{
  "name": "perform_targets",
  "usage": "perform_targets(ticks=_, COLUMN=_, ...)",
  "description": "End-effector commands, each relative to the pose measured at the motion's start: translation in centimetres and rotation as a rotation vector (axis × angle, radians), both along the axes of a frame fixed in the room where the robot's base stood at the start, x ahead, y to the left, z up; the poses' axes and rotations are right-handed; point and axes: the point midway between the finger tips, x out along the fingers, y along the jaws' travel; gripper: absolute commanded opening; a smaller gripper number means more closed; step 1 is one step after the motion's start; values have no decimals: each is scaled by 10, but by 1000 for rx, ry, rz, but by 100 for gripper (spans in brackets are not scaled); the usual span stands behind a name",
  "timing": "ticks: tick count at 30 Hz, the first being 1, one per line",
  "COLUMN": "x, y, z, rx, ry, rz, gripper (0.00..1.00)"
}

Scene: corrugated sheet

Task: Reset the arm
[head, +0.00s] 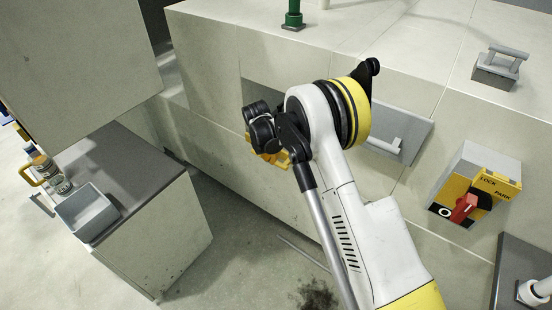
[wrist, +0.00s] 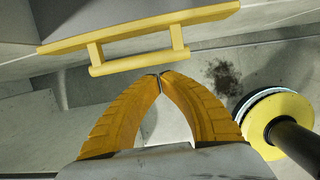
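My arm (head: 377,235), white with a yellow band, reaches up the middle of the head view and bends at its top. My gripper (wrist: 160,74) has two ridged orange-yellow fingers whose tips meet in the wrist view, with nothing seen between the tips. A yellow bar handle (wrist: 138,63) lies just beyond the fingertips; whether they touch it I cannot tell. In the head view my gripper is mostly hidden behind the arm's wrist, and only a little yellow shows there.
A pale cabinet block (head: 205,60) stands close behind the arm. A grey panel handle (head: 384,145) is right of the wrist. A lock/park box (head: 480,155) has a red knob. A dark counter (head: 135,170) at left holds a grey bin (head: 85,213). Floor lies between.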

Motion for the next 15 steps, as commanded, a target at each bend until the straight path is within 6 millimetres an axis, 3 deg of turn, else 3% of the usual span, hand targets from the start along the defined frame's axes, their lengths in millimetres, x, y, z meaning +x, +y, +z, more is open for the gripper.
perform_targets(ticks=1, x=-3, y=3, z=19, rx=0, ry=0, rz=1, gripper=0)
perform_targets(ticks=6, x=-10, y=8, z=52, rx=0, ry=0, rz=1, gripper=0)
perform_targets(ticks=15, x=-14, y=11, z=71, rx=0, ry=0, rz=0, gripper=0)
